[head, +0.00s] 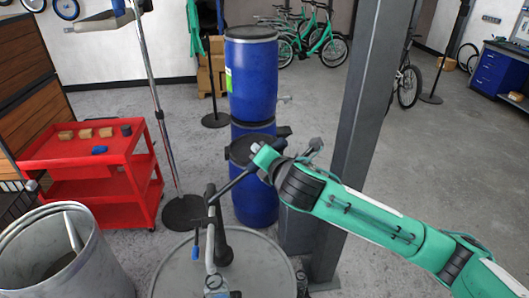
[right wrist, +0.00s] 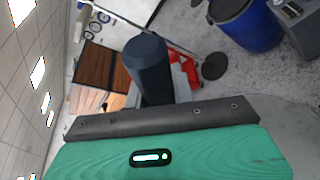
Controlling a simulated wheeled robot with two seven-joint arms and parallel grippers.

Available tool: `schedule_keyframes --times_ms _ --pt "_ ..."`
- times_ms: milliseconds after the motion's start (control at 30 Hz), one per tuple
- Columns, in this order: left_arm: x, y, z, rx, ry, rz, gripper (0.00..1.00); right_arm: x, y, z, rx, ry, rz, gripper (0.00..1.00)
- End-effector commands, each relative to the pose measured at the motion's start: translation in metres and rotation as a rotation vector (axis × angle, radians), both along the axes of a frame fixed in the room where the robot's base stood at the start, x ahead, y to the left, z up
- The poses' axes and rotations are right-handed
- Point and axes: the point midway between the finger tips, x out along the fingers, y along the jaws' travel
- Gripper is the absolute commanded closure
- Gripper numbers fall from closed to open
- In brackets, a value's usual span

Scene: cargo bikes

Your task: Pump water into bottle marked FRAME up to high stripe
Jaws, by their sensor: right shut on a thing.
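A grey drum (head: 255,270) stands at the bottom middle of the head view, with a hand pump (head: 211,240) upright on its lid. The pump's dark lever (head: 232,186) slants up and right to my right gripper (head: 262,163). My right gripper is shut on the lever, whose black grip (right wrist: 148,65) stands up close in the right wrist view. A small blue part (head: 196,251) hangs at the pump's left side. No bottle marked FRAME and no stripe can be made out. My left gripper is not in view.
Blue barrels (head: 252,80) are stacked behind the pump, beside a grey pillar (head: 352,120). A red cart (head: 95,165) and an open grey bin (head: 65,250) stand at left. A thin stand (head: 155,110) rises between cart and barrels. Open floor lies at right.

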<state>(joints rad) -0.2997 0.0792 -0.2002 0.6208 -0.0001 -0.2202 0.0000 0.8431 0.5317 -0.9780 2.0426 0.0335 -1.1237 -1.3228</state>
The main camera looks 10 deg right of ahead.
Motion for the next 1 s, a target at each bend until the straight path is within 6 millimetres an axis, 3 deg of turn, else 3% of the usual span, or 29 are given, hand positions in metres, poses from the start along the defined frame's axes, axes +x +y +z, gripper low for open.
schedule_keyframes --times_ms 233,267,367,767,1000 --pt "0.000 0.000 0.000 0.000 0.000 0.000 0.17 0.001 0.000 0.003 0.002 -0.007 0.000 1.00" --pt "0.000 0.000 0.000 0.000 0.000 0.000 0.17 0.001 0.000 0.003 0.002 -0.007 0.000 0.71" --pt "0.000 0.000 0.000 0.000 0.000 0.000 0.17 0.001 0.000 0.003 0.002 -0.005 0.000 0.53" --pt "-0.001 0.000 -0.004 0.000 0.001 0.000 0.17 -0.006 -0.002 0.001 0.002 -0.002 0.000 0.53" --pt "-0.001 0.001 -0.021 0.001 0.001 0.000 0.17 -0.043 -0.012 0.010 0.002 -0.005 0.002 0.53"
